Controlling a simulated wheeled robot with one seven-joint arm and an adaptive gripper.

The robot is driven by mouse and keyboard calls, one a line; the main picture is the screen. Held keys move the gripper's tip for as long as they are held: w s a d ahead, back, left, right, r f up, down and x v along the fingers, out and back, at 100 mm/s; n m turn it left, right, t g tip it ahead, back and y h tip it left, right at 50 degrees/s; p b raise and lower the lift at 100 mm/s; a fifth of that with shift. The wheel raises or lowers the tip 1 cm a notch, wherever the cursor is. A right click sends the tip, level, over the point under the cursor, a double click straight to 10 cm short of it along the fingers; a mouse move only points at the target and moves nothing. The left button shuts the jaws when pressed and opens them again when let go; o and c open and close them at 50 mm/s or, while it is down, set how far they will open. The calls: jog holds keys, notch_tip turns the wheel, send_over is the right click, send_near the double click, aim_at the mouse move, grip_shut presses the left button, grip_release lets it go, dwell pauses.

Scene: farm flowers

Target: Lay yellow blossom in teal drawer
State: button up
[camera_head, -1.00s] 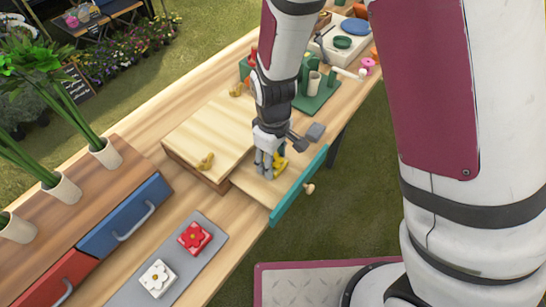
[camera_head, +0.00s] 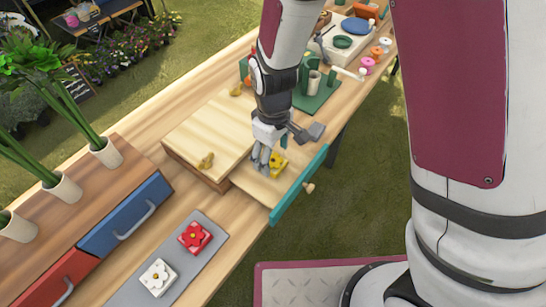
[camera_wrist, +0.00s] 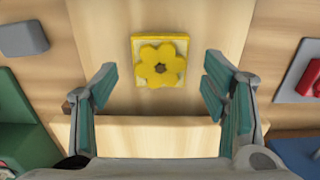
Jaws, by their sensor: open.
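The yellow blossom (camera_head: 278,161) is a flower on a pale yellow square base. It lies flat on the floor of the pulled-out drawer, whose teal front (camera_head: 298,187) has a round wooden knob. In the wrist view the blossom (camera_wrist: 160,61) sits beyond the fingertips, between their lines and touching neither finger. My gripper (camera_head: 265,164) is open and empty, just left of the blossom in the head view. Its two teal-padded fingers (camera_wrist: 158,84) are spread wide in the wrist view. The fingers partly cover the blossom in the head view.
A wooden cabinet top (camera_head: 211,135) adjoins the drawer. A red blossom (camera_head: 195,237) and a white blossom (camera_head: 158,277) lie on a grey mat (camera_head: 207,263). Closed blue (camera_head: 126,216) and red (camera_head: 57,284) drawers are at left. A green stand (camera_head: 318,92) is behind my arm.

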aim_at(273, 162)
notch_tip(273, 162, up, 10)
jog(key=f, duration=0.1)
jog(key=s+d+r+m+t, duration=0.2)
jog(key=s+d+r+m, duration=0.25)
jog(key=d+r, duration=0.7)
jog(key=s+d+r+m+t, duration=0.2)
jog(key=s+d+r+m, duration=0.4)
jog(key=s, duration=0.5)
jog(key=shift+d+r+t, duration=0.3)
jog(key=shift+d+r, duration=0.1)
jog(key=shift+r, duration=0.15)
jog(key=shift+c, duration=0.4)
